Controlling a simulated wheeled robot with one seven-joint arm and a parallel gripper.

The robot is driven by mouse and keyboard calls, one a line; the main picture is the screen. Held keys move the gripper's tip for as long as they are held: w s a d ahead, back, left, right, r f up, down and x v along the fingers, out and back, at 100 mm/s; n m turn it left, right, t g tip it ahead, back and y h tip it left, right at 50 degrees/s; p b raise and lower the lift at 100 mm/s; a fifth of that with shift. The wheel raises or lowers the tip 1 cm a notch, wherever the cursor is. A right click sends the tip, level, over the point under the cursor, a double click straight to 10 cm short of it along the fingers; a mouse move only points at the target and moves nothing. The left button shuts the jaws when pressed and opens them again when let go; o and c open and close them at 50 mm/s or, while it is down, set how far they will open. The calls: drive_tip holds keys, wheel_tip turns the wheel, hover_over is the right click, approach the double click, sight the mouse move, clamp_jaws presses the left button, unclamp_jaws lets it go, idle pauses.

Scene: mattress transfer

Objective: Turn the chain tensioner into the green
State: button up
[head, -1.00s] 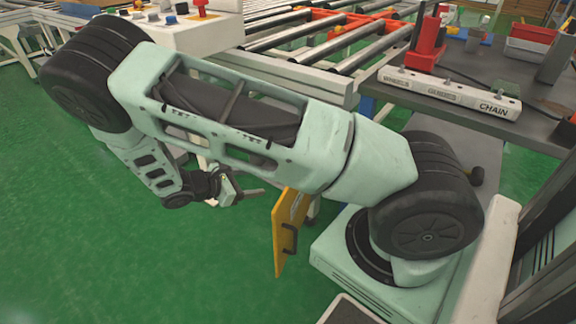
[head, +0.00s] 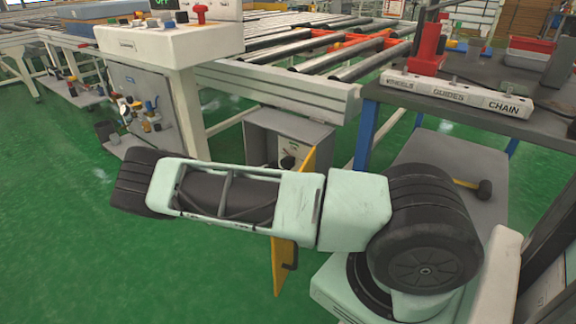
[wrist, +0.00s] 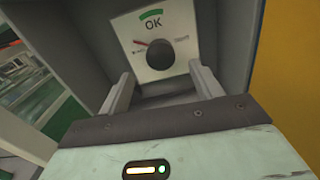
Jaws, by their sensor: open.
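The chain tensioner is a dark round knob (wrist: 158,54) on a white dial plate (wrist: 178,24) inside a grey box. A green arc (wrist: 150,15) marked OK sits above the knob. A thin red pointer mark (wrist: 140,43) shows at the knob's upper left, outside the green arc. In the head view my arm hides the gripper.
A yellow door (head: 285,262) hangs open on the box's right side, close by my arm; it also fills the wrist view's right side (wrist: 295,75). The roller conveyor (head: 290,85) is above. A control cabinet (head: 150,90) stands left. Green floor is free at lower left.

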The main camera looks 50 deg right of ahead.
sight(285, 165)
drive_tip(key=d, duration=0.3)
drive_tip(key=d+b, duration=0.1)
drive_tip(key=d, duration=0.5)
drive_tip(key=shift+w, duration=0.35)
drive_tip(key=c, duration=1)
